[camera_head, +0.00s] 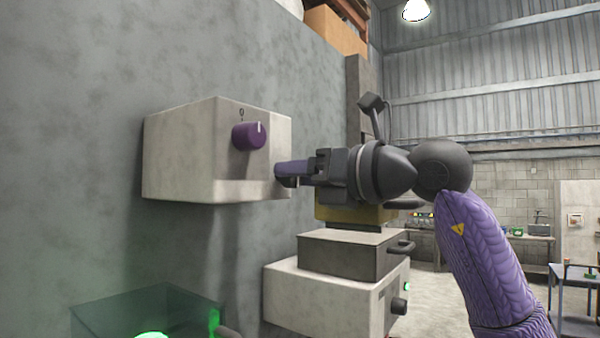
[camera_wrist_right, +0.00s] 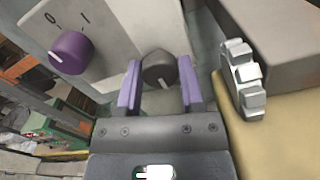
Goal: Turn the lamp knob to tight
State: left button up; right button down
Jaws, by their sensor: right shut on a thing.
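A pale box (camera_head: 185,150) is on the grey wall in the head view. A purple knob (camera_head: 249,136) with a white pointer line sits on its front under a "0" mark. This purple knob (camera_wrist_right: 71,53) also shows at the upper left in the right wrist view, beside marks "0" and "1". My right gripper (camera_head: 284,172) reaches in from the right, at the box's lower right. In the right wrist view its two purple fingers are shut on a dark round knob (camera_wrist_right: 158,70) with a white pointer mark. My left gripper is not in view.
A dark box with a handle (camera_head: 350,258) stands on a pale unit (camera_head: 325,298) below my right arm. A greenish transparent container (camera_head: 140,310) is at the lower left. In the wrist view, a metal-toothed part (camera_wrist_right: 243,80) is close to the right finger.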

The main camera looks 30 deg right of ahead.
jog(key=c, duration=0.5)
grip_release()
jog(key=b+v, duration=0.3)
jog(key=v, duration=0.7)
